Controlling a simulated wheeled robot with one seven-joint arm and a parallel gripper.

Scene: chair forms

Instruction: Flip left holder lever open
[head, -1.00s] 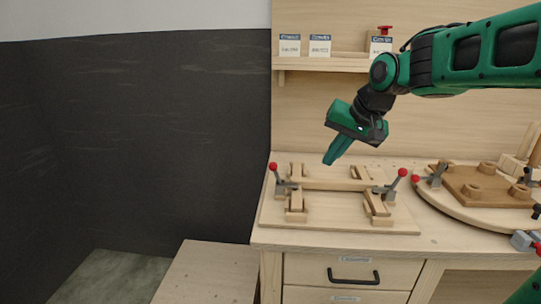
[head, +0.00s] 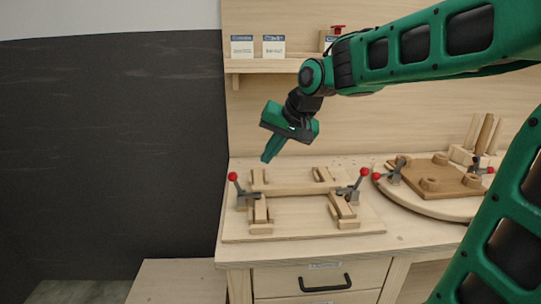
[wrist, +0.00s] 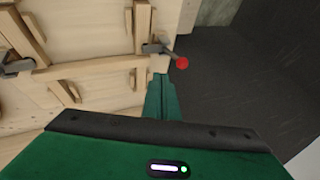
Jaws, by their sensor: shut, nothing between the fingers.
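The left holder lever (head: 238,186) has a red ball knob and stands tilted up at the left end of the wooden fixture (head: 290,229) on the bench. The same lever shows in the wrist view (wrist: 160,50), its knob pointing toward the dark side. My gripper (head: 266,160) hangs above the fixture's left part, tilted down, to the right of the left knob. In the wrist view my gripper (wrist: 161,77) has its green fingers together and empty, just short of the lever and apart from it in the picture. The right holder lever (head: 358,186) also stands up.
A round board (head: 450,208) with a brown pegged plate and more red-knobbed clamps lies to the right. A shelf (head: 270,66) with label cards is behind. A drawer (head: 322,278) is below the bench top.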

